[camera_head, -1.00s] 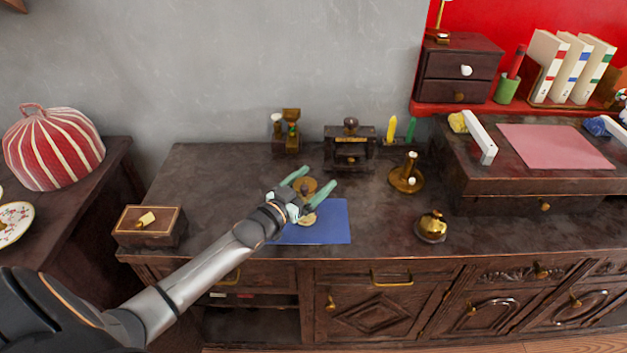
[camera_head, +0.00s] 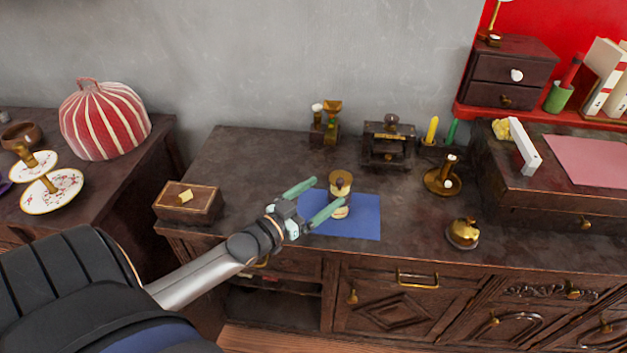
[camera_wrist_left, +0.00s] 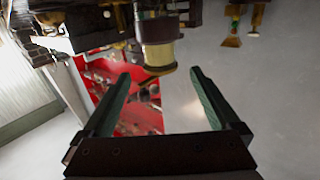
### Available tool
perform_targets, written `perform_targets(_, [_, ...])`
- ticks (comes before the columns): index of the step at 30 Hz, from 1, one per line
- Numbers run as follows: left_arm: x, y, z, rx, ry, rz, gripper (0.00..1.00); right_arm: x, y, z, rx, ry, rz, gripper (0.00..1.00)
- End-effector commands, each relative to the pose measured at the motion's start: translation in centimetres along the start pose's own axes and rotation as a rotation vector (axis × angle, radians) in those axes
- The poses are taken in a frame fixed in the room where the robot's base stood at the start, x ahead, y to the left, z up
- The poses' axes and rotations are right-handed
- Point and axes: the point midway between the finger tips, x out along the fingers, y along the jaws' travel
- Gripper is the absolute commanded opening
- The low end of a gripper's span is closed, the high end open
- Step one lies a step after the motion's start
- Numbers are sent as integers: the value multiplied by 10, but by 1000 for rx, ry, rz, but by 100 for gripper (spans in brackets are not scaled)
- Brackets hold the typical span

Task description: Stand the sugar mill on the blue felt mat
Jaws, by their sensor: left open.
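The mill is just past the fingertips. One finger hides a little of the mill's lower side and of the mat. The left wrist view is upside down; the mill (camera_wrist_left: 158,55) shows there beyond the open fingers (camera_wrist_left: 160,76). My right gripper is not in view.
A small wooden box (camera_head: 188,202) is left of the mat. A brass bell (camera_head: 463,233) and brass candle holder (camera_head: 444,177) are to the right. A dark press-like device (camera_head: 388,145) and a grinder-like piece (camera_head: 325,122) stand behind. The counter between is bare.

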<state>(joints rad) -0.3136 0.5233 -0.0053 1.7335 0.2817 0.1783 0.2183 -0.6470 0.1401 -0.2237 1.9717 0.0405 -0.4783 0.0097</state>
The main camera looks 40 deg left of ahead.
Motion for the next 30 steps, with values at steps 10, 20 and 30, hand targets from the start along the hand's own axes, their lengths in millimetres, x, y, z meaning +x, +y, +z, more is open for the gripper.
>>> perform_targets(10, [-31, 21, 25, -11, -78, 6, 95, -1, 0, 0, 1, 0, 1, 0])
perform_targets(20, [-119, 166, 143, -33, -584, 93, 95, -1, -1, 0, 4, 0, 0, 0])
perform_targets(30, [-154, 212, 162, -24, -744, 141, 95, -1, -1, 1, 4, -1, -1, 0])
